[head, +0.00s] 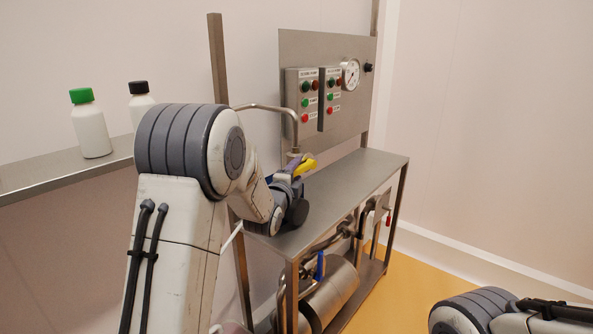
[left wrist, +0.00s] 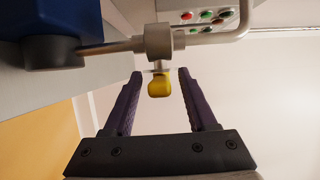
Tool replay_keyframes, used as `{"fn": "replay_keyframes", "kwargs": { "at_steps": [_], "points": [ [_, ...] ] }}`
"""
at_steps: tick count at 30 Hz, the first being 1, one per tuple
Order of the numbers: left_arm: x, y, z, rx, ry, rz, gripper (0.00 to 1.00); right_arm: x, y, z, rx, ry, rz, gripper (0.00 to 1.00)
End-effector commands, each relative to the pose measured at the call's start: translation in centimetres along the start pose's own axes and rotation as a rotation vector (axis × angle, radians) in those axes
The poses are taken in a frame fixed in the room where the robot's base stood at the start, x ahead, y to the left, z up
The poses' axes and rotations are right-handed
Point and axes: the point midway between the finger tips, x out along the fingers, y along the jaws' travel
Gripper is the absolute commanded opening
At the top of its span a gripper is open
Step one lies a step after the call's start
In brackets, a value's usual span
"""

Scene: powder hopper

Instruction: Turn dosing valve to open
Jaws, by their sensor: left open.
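The dosing valve shows in the left wrist view as a steel body (left wrist: 158,42) on a thin pipe, with a short yellow handle (left wrist: 159,86) pointing towards my gripper. My left gripper (left wrist: 160,76) is open, its purple fingers on either side of the yellow handle with a gap to each. In the head view the yellow handle (head: 308,166) shows just beside my left gripper (head: 300,167), below the bent pipe's end. My left forearm hides part of this area. My right gripper is outside both views; only part of my right arm shows at the lower right.
The valve hangs over a steel table (head: 345,190). Behind it stands a steel panel (head: 343,120) with two button boxes and a gauge (head: 350,74). A shelf (head: 50,183) at left holds a green-capped bottle (head: 90,125) and a black-capped bottle (head: 140,102).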

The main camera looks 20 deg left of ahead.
Motion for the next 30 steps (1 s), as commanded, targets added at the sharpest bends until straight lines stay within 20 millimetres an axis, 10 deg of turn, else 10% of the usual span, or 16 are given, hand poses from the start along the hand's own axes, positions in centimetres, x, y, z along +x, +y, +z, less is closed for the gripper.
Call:
{"fn": "replay_keyframes", "kwargs": {
  "at_steps": [7,12,30],
  "points": [
    [0.05,0.01,-0.02,0.0,0.0,0.0,0.54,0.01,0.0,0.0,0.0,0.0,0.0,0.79],
    [0.04,0.01,-0.02,0.0,0.0,0.0,0.0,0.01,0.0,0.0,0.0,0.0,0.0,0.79],
    [-0.01,0.08,0.02,0.0,0.0,0.002,0.0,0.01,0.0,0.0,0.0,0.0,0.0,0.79]
  ]
}}
